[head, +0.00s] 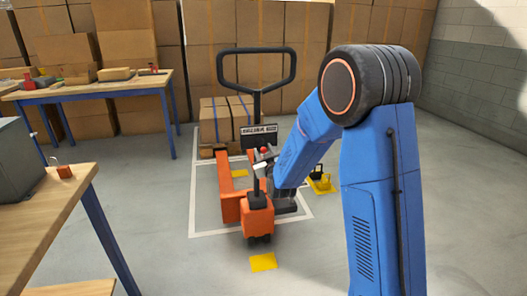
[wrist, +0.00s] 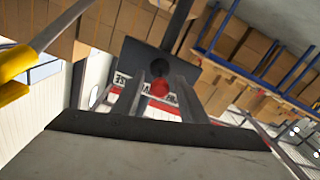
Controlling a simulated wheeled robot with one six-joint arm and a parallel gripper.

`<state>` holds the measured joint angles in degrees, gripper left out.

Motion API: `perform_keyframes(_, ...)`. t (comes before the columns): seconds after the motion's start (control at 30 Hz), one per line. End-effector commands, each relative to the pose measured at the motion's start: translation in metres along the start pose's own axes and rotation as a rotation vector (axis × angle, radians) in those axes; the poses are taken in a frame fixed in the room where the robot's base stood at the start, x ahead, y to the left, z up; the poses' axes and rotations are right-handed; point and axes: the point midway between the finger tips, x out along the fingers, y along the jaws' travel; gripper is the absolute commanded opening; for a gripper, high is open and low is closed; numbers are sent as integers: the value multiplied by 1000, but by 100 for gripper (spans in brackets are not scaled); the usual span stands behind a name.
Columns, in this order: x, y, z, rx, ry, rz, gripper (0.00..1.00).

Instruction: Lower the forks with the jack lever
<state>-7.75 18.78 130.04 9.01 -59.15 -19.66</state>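The orange pallet jack (head: 257,218) stands on the floor in the middle of the head view, with its black loop handle (head: 228,66) upright. The jack lever's red knob (head: 263,150) shows just below the black sign plate (head: 258,131). My blue arm reaches down to it from the right; my gripper is mostly hidden there behind the arm and jack. In the wrist view, the two grey fingers of my gripper (wrist: 162,84) are apart, and the red knob (wrist: 160,87) appears between their tips. I cannot tell whether either finger touches it.
Cardboard boxes (head: 213,122) sit on a pallet by the jack. A workbench (head: 110,88) stands at the back left, and a wooden table (head: 50,215) at the near left. Yellow floor markers (head: 263,262) lie around the jack. Stacked cartons line the back wall.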

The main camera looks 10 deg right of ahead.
Motion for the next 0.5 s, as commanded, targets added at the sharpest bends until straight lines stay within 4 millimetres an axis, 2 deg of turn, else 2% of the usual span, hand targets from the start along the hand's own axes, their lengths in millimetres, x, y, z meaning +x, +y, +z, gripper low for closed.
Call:
perform_keyframes(0.03, 0, 0, 0, 0, 0, 0, 30)
perform_keyframes(0.17, 0, 0, 0, 0, 0, 0, 0)
perform_keyframes(0.5, 0, -2, 0, 0, -5, 19, 0)
